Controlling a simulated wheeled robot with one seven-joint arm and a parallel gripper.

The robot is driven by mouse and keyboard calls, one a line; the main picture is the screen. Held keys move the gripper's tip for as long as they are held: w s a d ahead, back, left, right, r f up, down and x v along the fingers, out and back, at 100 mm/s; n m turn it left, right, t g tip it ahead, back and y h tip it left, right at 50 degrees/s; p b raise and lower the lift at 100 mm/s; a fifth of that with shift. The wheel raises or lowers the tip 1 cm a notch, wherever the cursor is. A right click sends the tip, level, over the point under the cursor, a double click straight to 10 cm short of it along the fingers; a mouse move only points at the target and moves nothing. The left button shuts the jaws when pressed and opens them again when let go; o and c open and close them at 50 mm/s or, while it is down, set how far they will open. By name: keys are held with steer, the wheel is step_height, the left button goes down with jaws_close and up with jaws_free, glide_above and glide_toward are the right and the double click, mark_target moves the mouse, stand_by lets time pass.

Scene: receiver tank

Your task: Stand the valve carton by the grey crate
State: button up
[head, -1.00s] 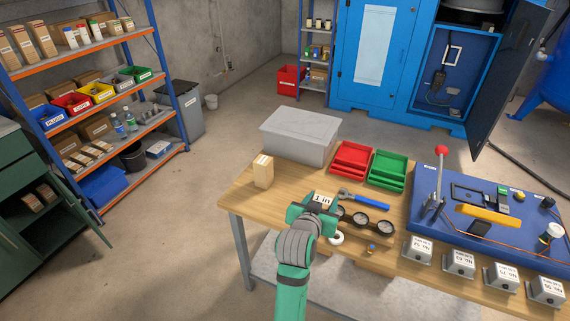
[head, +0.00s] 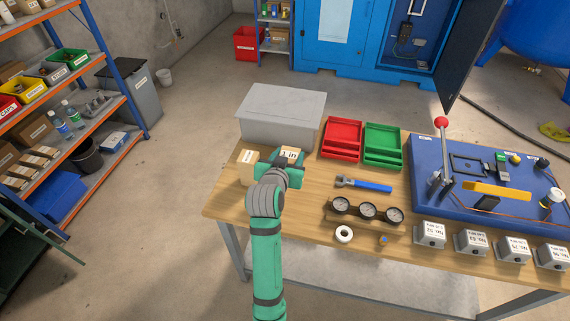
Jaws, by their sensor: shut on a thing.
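The grey crate (head: 283,128), lidded, stands at the back left of the wooden bench. My gripper (head: 281,169) is in front of it, shut on a small carton (head: 290,154) whose white label seems to read "1 in"; I take it for the valve carton. Most of this carton is hidden behind my gripper, and I cannot tell whether it touches the bench. A second tan carton (head: 248,168) with a white label stands upright just left of my gripper, in front of the crate's left part.
Red trays (head: 341,139) and green trays (head: 383,142) are right of the crate. A blue-handled wrench (head: 365,185), a gauge block (head: 367,211) and a white tape roll (head: 344,234) lie to the right. A blue valve panel (head: 480,190) fills the right side. The bench's front left is clear.

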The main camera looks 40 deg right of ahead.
steer(key=shift+w+f, duration=0.2)
steer(key=shift+f, duration=1.3)
steer(key=shift+a+f, duration=0.2)
steer(key=shift+f, duration=0.9)
steer(key=shift+s+f, duration=0.1)
steer(key=shift+f, duration=0.2)
steer(key=shift+s+d, duration=0.1)
steer(key=shift+d, duration=0.1)
steer(key=shift+f, duration=0.1)
steer(key=o, duration=1.4)
steer(key=shift+f, duration=0.1)
